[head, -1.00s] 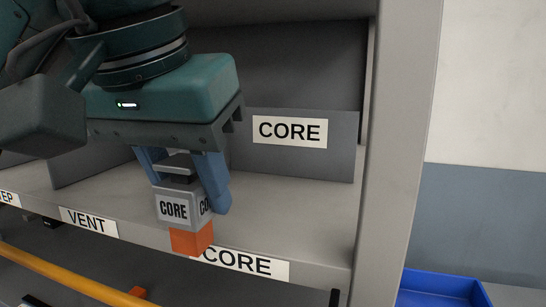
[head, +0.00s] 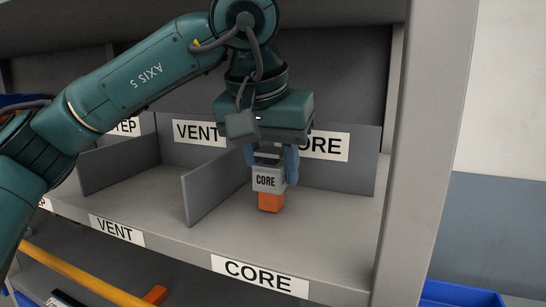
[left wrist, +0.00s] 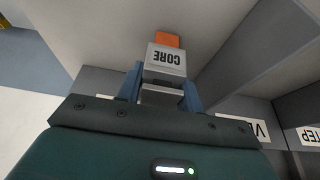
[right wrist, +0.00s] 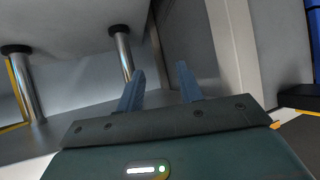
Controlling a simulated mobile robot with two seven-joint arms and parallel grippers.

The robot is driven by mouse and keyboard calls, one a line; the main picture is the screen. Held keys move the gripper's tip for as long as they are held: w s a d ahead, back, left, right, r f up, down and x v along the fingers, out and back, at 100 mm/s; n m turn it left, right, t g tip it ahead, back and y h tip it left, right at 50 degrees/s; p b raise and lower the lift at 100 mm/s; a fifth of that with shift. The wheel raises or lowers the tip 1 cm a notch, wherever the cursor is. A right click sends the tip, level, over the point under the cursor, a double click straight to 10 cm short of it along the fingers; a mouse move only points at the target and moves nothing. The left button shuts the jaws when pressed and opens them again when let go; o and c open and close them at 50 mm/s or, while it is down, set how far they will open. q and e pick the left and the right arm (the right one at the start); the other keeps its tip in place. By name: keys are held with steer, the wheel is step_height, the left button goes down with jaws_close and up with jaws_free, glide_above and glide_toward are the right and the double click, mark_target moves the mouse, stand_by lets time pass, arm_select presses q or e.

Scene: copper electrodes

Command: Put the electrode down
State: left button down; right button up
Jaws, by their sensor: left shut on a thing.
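The electrode (head: 268,181) is a grey block marked CORE with an orange lower end. My left gripper (head: 271,168) is shut on its upper part, with one blue finger on each side. The electrode hangs upright, orange end down, inside the CORE compartment (head: 330,205) of the shelf, right of a grey divider (head: 208,186). I cannot tell whether its bottom touches the shelf floor. The electrode also shows in the left wrist view (left wrist: 166,58), between the fingers. My right gripper (right wrist: 160,68) is open and empty, seen only in the right wrist view.
A CORE label (head: 260,276) is on the shelf's front edge. A VENT label (head: 117,230) marks the compartment to the left. A grey post (head: 405,170) bounds the shelf on the right. The CORE compartment floor is clear around the electrode. A yellow rail (head: 85,277) runs below.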

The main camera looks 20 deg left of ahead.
arm_select(q)
steer(key=shift+s+r, duration=0.1)
steer(key=shift+f, duration=0.25)
steer(key=c, duration=0.9)
jaws_free()
steer(key=shift+r, duration=0.1)
steer(key=shift+r, duration=0.25)
steer(key=shift+s+r, duration=0.2)
steer(key=shift+r, duration=0.1)
steer(key=s+b, duration=0.1)
steer(key=s, duration=0.7)
steer(key=s+b, duration=0.1)
steer(key=s, duration=0.3)
steer(key=shift+a+r+b, duration=0.1)
steer(key=shift+a+b, duration=0.15)
steer(key=shift+b, duration=0.05)
